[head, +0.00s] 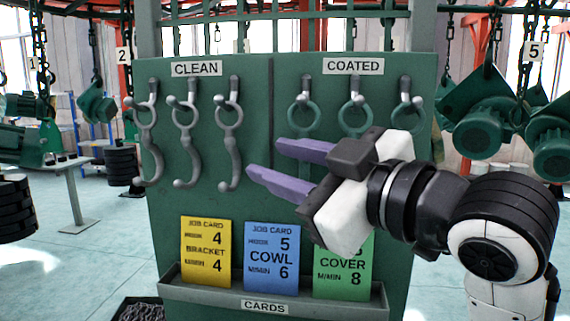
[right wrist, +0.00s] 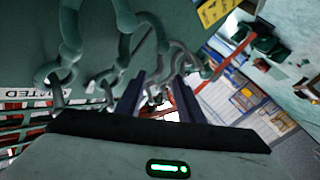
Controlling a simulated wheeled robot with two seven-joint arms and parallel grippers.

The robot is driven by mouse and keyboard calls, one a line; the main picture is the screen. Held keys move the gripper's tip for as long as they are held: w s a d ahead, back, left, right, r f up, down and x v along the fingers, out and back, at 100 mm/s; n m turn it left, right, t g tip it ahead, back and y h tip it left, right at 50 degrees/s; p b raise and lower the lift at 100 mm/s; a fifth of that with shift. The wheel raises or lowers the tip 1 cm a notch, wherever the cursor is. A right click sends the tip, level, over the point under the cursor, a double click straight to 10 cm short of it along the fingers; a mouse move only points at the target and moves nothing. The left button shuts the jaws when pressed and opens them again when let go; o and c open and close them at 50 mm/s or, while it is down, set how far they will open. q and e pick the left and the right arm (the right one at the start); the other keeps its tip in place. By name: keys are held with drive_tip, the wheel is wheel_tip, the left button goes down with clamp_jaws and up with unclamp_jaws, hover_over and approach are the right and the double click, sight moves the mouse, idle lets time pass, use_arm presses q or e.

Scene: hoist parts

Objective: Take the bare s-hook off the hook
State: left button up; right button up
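Three bare grey s-hooks hang from pegs under the CLEAN label: a left one (head: 149,142), a middle one (head: 184,143) and a right one (head: 231,150). Each has a ring at the top and a curved lower end. My right gripper (head: 263,158) has purple fingers and is open, with no s-hook visibly held. Its fingertips are just right of the right bare s-hook in the head view; the depth gap is hard to tell. In the right wrist view, the fingers (right wrist: 160,82) are apart, with hooks and pegs beyond them. My left gripper is not in view.
Coated green s-hooks (head: 304,122) hang under the COATED label, partly behind my right gripper. The green board (head: 262,95) has a lower tray (head: 230,304) with yellow, blue and green cards. Green motors (head: 487,125) hang at right.

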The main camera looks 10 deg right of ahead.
sight(235, 150)
drive_tip(key=p+x, duration=0.1)
drive_tip(key=x, duration=0.7)
drive_tip(key=shift+w+a, duration=0.2)
drive_tip(key=shift+a, duration=0.1)
clamp_jaws()
